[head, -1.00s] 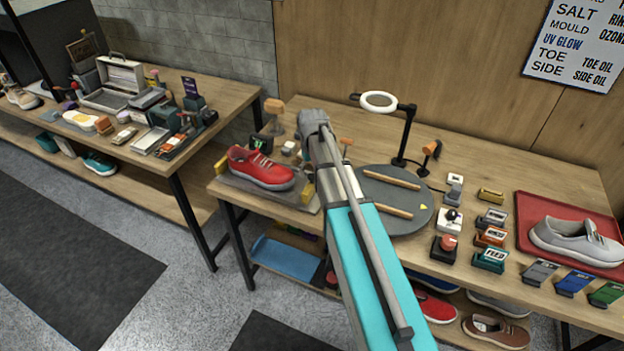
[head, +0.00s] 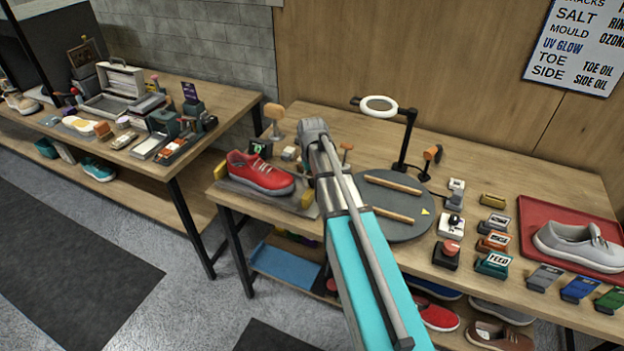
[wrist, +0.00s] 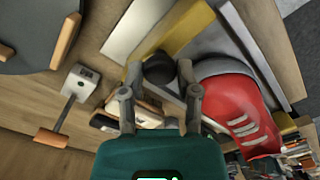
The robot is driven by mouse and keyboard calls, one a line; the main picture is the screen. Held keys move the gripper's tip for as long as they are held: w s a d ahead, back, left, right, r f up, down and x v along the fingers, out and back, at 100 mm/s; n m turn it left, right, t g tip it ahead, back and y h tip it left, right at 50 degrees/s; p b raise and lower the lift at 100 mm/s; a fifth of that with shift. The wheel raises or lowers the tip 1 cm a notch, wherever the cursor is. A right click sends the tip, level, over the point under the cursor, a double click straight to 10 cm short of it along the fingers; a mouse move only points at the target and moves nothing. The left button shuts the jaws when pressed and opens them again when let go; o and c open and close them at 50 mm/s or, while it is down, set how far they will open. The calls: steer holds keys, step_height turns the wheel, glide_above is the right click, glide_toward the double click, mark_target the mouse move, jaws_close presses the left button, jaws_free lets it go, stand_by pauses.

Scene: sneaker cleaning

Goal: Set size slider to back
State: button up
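A red sneaker (head: 258,172) rests on a grey plate (head: 285,208) with a yellow block at its left end and another yellow block (head: 306,197) at its right. In the wrist view, the red sneaker (wrist: 240,110) is right of my gripper (wrist: 160,72), and a yellow bar (wrist: 187,30) lies beyond it. My gripper's two fingers are spread apart, with a dark round knob (wrist: 160,67) showing between their tips. I cannot tell whether they touch it, nor whether the knob is the size slider. In the head view my arm hides the gripper.
A round grey turntable (head: 395,225) with two wooden bars is right of my arm. A ring lamp (head: 379,106) stands behind it. Several small labelled blocks and a red tray (head: 545,203) with a grey shoe fill the table's right side.

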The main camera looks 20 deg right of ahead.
jaws_close()
steer(key=shift+s+d, duration=0.3)
steer(key=shift+d, duration=0.1)
steer(key=o, duration=0.8)
jaws_free()
steer(key=shift+c, duration=0.2)
steer(key=shift+w+a, duration=0.1)
